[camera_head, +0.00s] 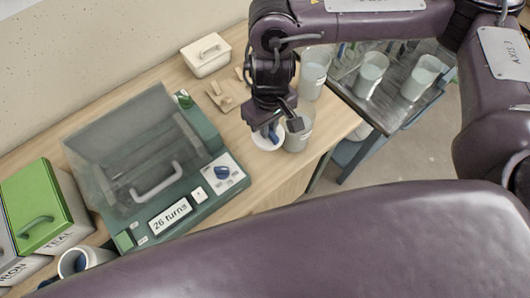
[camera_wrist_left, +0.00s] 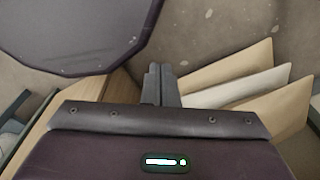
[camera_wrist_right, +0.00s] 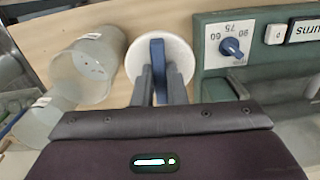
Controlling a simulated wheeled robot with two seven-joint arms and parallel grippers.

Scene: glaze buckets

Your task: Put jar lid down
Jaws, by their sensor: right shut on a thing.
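The jar lid (camera_wrist_right: 181,62) is a white disc with a blue upright handle. My right gripper (camera_wrist_right: 158,88) is shut on the handle. In the head view the lid (camera_head: 262,141) shows below my right gripper (camera_head: 271,127), between the green machine and a translucent bucket (camera_head: 300,134). The gripper hides part of the lid. I cannot tell whether the lid touches the wooden bench (camera_head: 262,179) or hangs just above it. My left gripper (camera_wrist_left: 161,70) shows only in its own wrist view, with its fingers together and nothing between them.
A green machine (camera_head: 201,190) with a clear cover and blue knob stands left of the lid. A lidded white box (camera_head: 206,56) and a wooden piece (camera_head: 226,97) lie behind. More buckets (camera_head: 371,72) stand on a metal table at right. A green-lidded box (camera_head: 36,203) is far left.

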